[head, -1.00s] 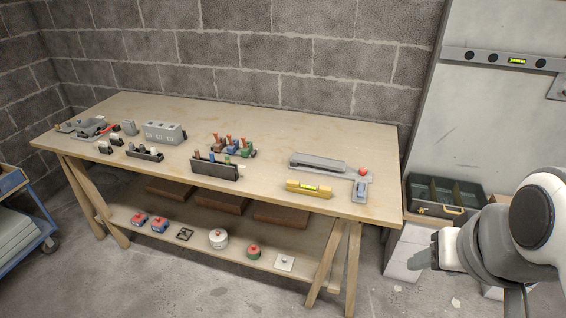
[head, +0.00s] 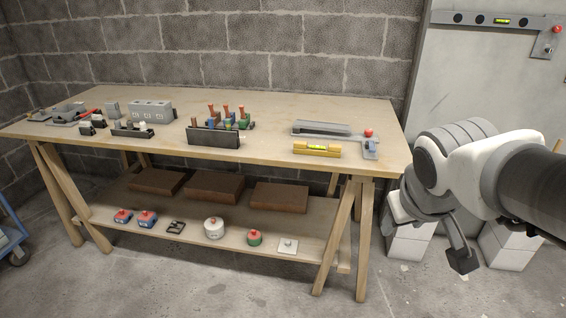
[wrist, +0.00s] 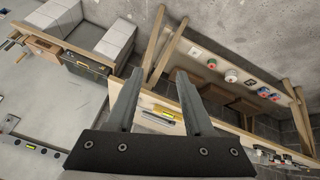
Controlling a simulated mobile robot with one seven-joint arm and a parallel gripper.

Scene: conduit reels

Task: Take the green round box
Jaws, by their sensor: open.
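The green round box (head: 255,238) is small, with a red top, and sits on the lower shelf of the workbench, between a white round box and a flat white plate. In the head view my arm is at the right, beside the bench, and the gripper end (head: 463,262) hangs low, well right of the box.
The lower shelf (head: 110,213) also holds a white round box (head: 214,228), a white plate (head: 288,246), blue-and-red boxes (head: 147,219) and brown blocks (head: 279,197). Trestle legs (head: 341,240) stand between my gripper and the shelf. Tools lie on the tabletop (head: 300,110). Front floor is clear.

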